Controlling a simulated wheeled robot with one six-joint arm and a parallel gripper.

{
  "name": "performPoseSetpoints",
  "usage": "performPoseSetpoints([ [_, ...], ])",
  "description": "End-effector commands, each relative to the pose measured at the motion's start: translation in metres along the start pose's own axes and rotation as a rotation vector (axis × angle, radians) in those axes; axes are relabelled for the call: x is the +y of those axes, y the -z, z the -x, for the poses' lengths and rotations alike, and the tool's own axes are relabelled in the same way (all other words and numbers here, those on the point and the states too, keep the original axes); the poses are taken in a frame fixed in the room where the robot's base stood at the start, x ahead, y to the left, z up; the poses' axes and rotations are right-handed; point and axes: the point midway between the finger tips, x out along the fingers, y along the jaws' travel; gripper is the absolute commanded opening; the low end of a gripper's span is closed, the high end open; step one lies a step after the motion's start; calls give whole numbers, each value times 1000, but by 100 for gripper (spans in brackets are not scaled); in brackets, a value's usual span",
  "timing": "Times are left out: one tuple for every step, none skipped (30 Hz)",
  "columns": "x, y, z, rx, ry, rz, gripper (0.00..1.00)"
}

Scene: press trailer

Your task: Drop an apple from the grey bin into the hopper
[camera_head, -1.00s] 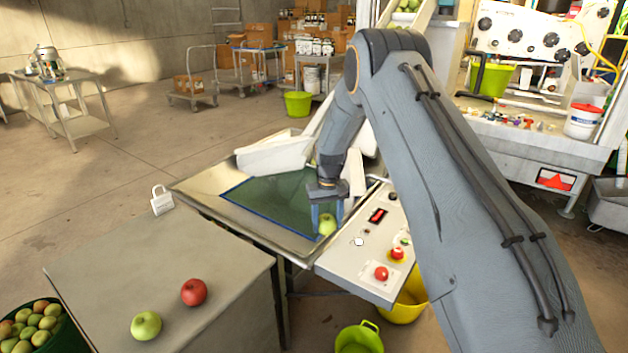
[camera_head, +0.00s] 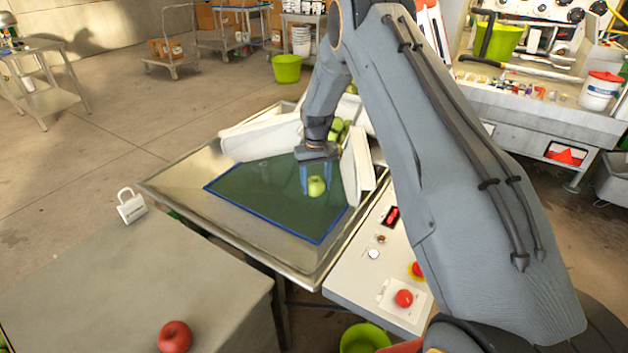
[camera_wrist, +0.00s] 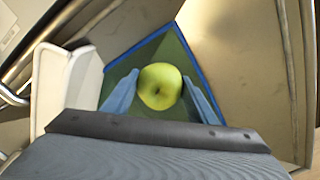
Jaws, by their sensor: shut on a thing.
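My gripper (camera_head: 315,180) is shut on a green apple (camera_head: 317,187), with its blue fingers on either side. The wrist view also shows the apple (camera_wrist: 160,87) between the fingers, over a green panel. This blue-edged green panel (camera_head: 265,195) lies in a wide steel tray (camera_head: 175,185). White angled walls (camera_head: 262,140) stand at the tray's back, with several green apples (camera_head: 338,130) between them, partly hidden by my arm. I cannot tell which part is the hopper, and I see no clear grey bin. The apple's height above the panel is hard to tell.
A control box (camera_head: 375,265) with red buttons sits right of the tray. Green buckets (camera_head: 287,68) stand on the floor.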

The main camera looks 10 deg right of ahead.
Motion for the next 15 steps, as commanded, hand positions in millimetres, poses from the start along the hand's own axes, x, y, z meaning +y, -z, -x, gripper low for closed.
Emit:
performPoseSetpoints([
  [0, 0, -7, -1, 0, 0, 26],
  [0, 0, -10, -1, 0, 0, 26],
  [0, 0, -15, -1, 0, 1, 26],
  [-1, 0, -18, -1, 0, 1, 26],
  [-1, 0, -22, -1, 0, 1, 26],
  [-1, 0, -26, -2, 0, 2, 26],
  [-2, 0, -30, -1, 0, 2, 26],
  [-2, 0, -33, -1, 0, 2, 26],
  [-2, 0, -37, -1, 0, 3, 26],
  [-2, 0, -39, -1, 0, 3, 26],
  [-2, 0, -41, 0, 0, 3, 26],
  [-3, 0, -43, 0, 0, 4, 26],
  [-3, 0, -44, 0, 0, 4, 26],
  [-3, 0, -44, 0, 0, 4, 26],
  [-3, 1, -45, 0, 0, 4, 26],
])
